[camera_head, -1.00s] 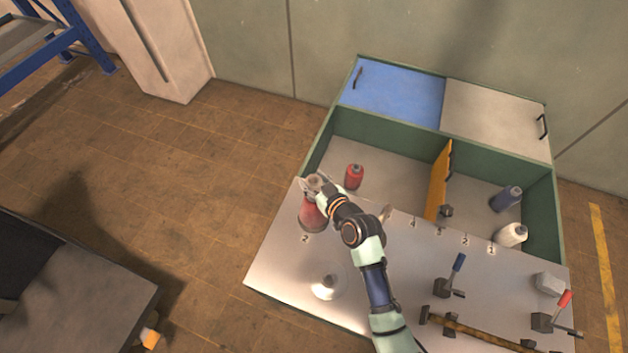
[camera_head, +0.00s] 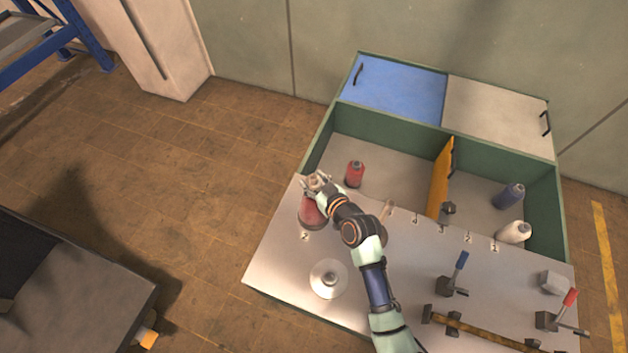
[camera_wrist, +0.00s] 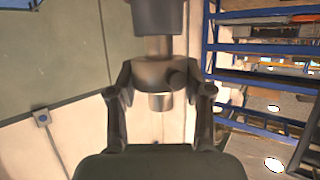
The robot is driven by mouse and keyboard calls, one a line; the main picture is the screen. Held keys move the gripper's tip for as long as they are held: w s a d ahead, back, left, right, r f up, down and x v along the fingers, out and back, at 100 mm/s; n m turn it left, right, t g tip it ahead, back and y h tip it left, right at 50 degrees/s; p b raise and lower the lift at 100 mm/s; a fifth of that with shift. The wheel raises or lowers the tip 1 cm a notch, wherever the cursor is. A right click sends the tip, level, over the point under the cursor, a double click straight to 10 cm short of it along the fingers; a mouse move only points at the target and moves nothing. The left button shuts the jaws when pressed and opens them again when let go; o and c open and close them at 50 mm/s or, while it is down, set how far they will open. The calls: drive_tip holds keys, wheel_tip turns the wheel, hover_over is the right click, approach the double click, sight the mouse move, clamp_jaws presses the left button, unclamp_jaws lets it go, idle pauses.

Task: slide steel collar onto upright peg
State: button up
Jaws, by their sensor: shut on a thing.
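My gripper (camera_head: 315,183) is at the table's upper left edge, above and touching or close to a red flared body (camera_head: 309,212). In the wrist view the two fingers close from both sides on a short metal cylinder (camera_wrist: 153,73), which seems to be the steel collar. A brighter cylinder end (camera_wrist: 160,102) shows beyond it, and a wider dark cylinder (camera_wrist: 157,14) adjoins its other side. A round silver disc with a raised centre (camera_head: 329,279), perhaps the upright peg on its base, stands on the table below and right of the gripper, apart from it and empty.
A red bottle (camera_head: 355,174) stands in the green-walled bin just right of my gripper. An orange divider (camera_head: 439,180), a blue bottle (camera_head: 510,195) and a white bottle (camera_head: 514,232) are farther right. Clamps (camera_head: 452,285) and a bar (camera_head: 480,331) occupy the table's right side.

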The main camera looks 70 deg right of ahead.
drive_tip(key=shift+f+b, duration=0.65)
drive_tip(key=shift+f, duration=0.25)
drive_tip(key=o, duration=1.4)
drive_tip(key=shift+r, duration=0.1)
drive_tip(key=v, duration=1.2)
drive_tip(key=shift+r, duration=0.1)
